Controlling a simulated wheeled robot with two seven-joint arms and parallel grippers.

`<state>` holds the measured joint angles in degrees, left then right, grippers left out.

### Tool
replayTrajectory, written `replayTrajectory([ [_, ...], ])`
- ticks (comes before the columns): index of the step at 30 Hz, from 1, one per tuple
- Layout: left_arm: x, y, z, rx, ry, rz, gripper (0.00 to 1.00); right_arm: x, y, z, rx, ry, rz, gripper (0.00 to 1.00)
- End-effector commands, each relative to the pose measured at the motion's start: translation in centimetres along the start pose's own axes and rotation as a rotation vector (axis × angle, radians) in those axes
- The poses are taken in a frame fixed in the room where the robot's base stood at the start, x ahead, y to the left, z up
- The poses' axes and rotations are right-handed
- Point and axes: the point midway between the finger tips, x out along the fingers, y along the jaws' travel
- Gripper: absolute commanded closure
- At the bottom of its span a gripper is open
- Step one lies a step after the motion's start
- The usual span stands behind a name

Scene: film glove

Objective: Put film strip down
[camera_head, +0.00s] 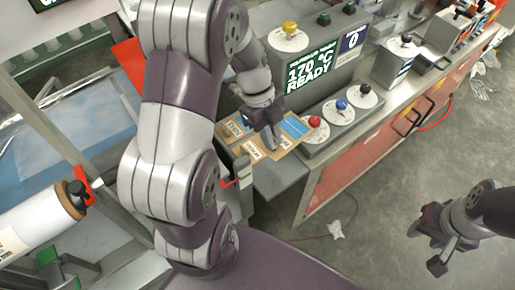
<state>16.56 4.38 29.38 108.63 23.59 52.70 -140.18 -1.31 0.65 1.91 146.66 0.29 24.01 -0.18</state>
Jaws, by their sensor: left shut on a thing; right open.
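My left gripper (270,138) is low over a tan board (262,148) with white labels, beside the machine with the 170 °C display. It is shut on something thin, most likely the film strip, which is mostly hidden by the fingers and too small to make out. A blue patch (294,127) lies on the board just right of the fingers; I cannot tell if it is part of the strip. My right gripper (438,256) is open and empty, over the floor at the lower right.
The grey machine (318,75) stands behind the board, with red, blue and black knobs (341,105) close to its right. A white roll (35,222) is at lower left. A red-fronted counter (400,118) runs to the right. The grey floor (385,200) is mostly open.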

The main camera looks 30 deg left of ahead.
Motion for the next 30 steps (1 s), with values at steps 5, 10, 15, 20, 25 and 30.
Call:
replayTrajectory([
  [5,3.2,0.9,1.2,0.099,0.001,0.042,1.0,3.4,0.0,0.4,0.0,0.0,0.0,0.57],
  [10,7.8,0.8,3.1,0.097,0.0,0.039,1.0,6.9,0.0,0.8,0.0,0.0,0.0,0.57],
  [15,10.3,0.9,4.1,0.093,0.004,0.043,1.0,6.1,0.0,0.7,0.0,0.0,0.0,0.57],
  [20,12.2,0.8,4.9,0.094,0.002,0.041,1.0,6.0,0.0,0.7,0.0,0.0,0.0,0.57],
  [25,13.8,0.9,5.6,0.092,0.002,0.041,1.0,5.9,0.0,0.7,0.0,0.0,0.0,0.57],
  [30,16.2,0.9,6.6,0.093,0.002,0.04,1.0,5.7,0.0,0.7,0.0,0.0,0.0,0.57],
])
